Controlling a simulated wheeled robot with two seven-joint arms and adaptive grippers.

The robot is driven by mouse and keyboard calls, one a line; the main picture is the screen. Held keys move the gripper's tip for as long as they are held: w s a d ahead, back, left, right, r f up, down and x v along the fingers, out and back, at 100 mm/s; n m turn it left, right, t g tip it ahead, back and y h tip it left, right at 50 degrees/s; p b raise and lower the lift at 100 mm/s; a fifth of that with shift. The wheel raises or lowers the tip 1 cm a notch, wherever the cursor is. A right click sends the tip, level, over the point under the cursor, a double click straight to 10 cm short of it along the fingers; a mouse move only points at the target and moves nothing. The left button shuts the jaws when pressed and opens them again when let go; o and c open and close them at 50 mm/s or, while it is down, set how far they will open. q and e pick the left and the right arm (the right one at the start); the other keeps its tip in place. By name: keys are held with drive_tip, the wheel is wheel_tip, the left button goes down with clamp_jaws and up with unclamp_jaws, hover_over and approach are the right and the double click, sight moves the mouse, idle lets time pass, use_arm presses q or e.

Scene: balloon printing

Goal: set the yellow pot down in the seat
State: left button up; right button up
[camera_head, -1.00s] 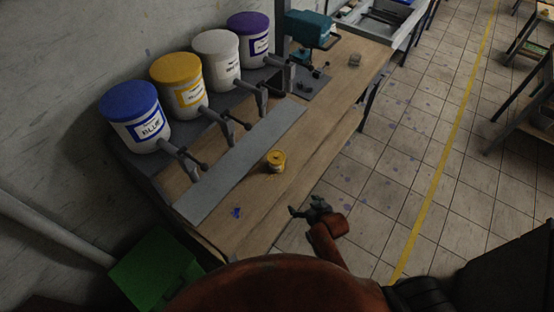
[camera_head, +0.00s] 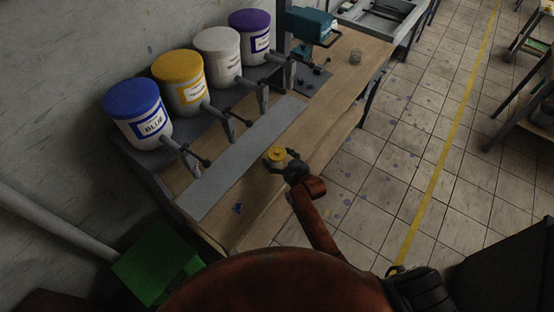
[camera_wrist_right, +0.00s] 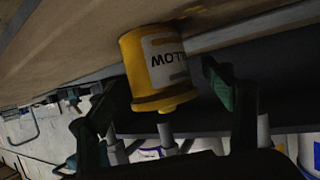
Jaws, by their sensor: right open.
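The small yellow pot (camera_head: 277,156) stands on the wooden bench (camera_head: 292,185), close to the front edge of the grey strip. It also shows in the right wrist view (camera_wrist_right: 158,62), upside down in that picture, with a white label. My right gripper (camera_head: 285,166) is at the pot from its front right side. In the right wrist view its open fingers (camera_wrist_right: 162,105) flank the pot, with a gap visible on the right side. I cannot make out which part is the seat. My left gripper is not in view.
Large tubs with blue (camera_head: 137,112), yellow (camera_head: 182,84), white and purple lids stand along the wall, with taps over the grey strip (camera_head: 240,160). A teal machine (camera_head: 312,27) and a small glass-like cup (camera_head: 355,57) are farther back.

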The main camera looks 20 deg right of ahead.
drive_tip(key=shift+w+a+f, duration=0.15)
drive_tip(key=shift+w+f, duration=0.1)
drive_tip(key=shift+w, duration=0.25)
drive_tip(key=shift+c, duration=0.6)
clamp_jaws()
